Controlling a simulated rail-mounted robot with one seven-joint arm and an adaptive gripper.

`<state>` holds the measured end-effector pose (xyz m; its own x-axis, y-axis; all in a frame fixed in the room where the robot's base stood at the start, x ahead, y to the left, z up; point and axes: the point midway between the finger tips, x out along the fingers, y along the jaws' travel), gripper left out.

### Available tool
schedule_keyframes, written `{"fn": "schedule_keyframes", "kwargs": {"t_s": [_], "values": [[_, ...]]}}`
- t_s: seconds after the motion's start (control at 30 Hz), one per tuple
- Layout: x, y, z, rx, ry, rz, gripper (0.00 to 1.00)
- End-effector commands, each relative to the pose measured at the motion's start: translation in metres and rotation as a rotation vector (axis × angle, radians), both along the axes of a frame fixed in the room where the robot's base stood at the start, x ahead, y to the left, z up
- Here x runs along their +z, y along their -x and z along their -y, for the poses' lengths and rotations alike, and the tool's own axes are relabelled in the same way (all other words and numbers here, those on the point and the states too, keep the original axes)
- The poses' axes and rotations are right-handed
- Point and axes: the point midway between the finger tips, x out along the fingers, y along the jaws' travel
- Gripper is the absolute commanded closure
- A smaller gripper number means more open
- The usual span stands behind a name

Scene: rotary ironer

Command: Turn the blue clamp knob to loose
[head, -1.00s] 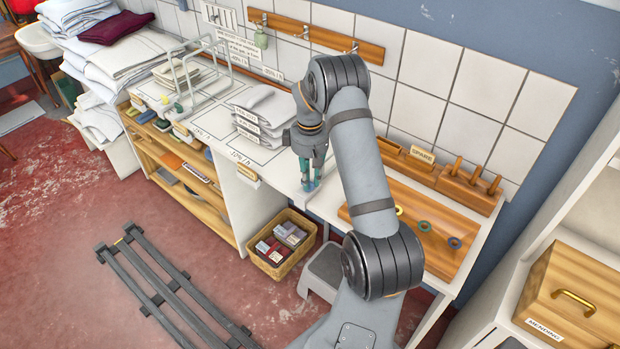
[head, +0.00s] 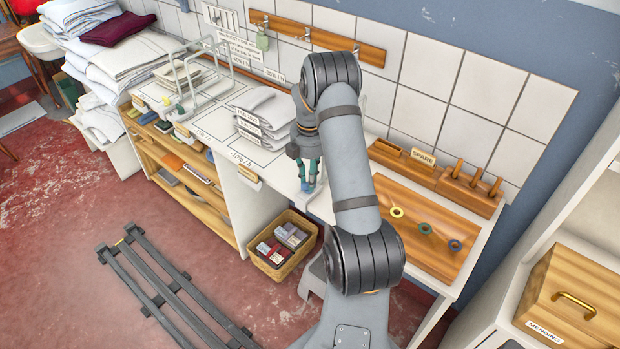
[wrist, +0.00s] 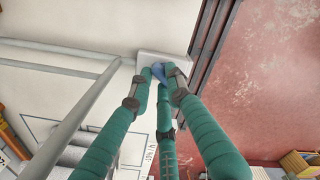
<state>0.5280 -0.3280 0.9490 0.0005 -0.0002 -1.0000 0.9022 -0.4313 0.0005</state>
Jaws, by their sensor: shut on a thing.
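The blue clamp knob (wrist: 158,71) shows in the wrist view between my fingertips, at a small pale block (wrist: 148,57) by the edge of the white counter. My gripper (wrist: 163,82) has teal fingers and is shut on the knob, with fingertips on different sides of it. The fingers cover much of the knob, so its turned position cannot be read. In the head view my gripper (head: 308,182) points down at the counter's front edge, and the knob is too small and hidden to make out there.
A pale metal rail frame (wrist: 62,120) stands left of my fingers in the wrist view. Folded linen (head: 262,108) lies left of my gripper in the head view. A wooden board with rings (head: 425,229) is to the right. A basket (head: 282,247) sits on the floor below.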

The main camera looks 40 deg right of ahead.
Motion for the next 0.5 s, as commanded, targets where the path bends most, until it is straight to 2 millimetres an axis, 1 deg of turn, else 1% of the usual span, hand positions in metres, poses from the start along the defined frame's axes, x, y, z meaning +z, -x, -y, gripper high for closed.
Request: {"fn": "schedule_keyframes", "kwargs": {"t_s": [0.3, 0.5], "values": [[0.0008, -0.0009, -0.0011, 0.294, -0.001, -0.003, 1.00], [0.0005, -0.0012, -0.0013, 0.449, -0.001, -0.003, 1.00]]}}
